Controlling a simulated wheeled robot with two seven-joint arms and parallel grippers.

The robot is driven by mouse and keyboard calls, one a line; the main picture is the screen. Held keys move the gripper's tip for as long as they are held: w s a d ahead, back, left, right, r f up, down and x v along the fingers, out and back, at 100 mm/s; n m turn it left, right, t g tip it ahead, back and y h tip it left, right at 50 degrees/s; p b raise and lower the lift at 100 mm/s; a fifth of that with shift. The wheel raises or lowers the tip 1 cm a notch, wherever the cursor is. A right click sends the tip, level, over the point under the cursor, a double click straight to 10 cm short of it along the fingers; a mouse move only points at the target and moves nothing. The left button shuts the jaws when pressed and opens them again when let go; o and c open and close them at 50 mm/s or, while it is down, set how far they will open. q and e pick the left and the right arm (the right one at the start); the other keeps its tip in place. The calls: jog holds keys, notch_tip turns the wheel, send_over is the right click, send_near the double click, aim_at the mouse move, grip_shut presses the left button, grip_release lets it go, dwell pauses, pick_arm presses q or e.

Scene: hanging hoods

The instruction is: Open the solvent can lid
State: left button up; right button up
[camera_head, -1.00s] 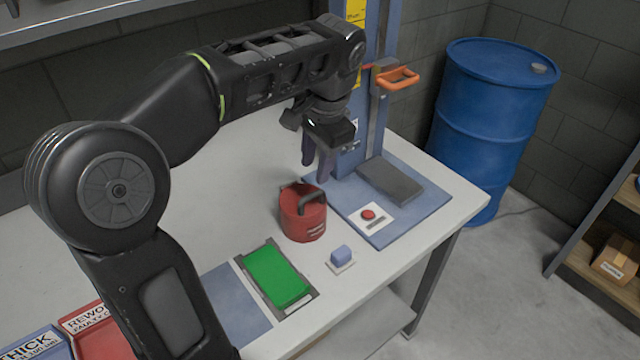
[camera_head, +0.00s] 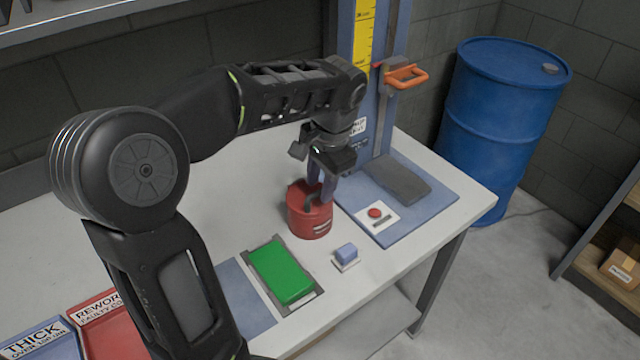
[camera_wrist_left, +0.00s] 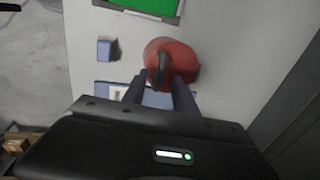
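The solvent can is a red round can (camera_head: 309,222) with a dark handle on its lid, standing upright on the white table; it also shows in the left wrist view (camera_wrist_left: 183,62). My left gripper (camera_head: 322,188) is just above the can, fingers pointing down at the handle. In the left wrist view its two fingers (camera_wrist_left: 158,92) are spread apart, with the dark handle (camera_wrist_left: 163,68) just beyond and between their tips. Contact with the handle cannot be told. The lid looks closed. My right gripper is in no view.
A green pad in a dark tray (camera_head: 315,291) and a small blue block (camera_head: 346,252) lie in front of the can. A blue press base (camera_head: 440,207) with a red button (camera_head: 375,213) and an upright column stands to the right. A blue drum (camera_head: 500,110) stands beyond the table.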

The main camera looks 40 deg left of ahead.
pick_arm(q)
jog(key=shift+a+f, duration=0.1)
jog(key=shift+f, duration=0.4)
jog(key=shift+c, duration=0.2)
grip_shut()
dwell(0.9)
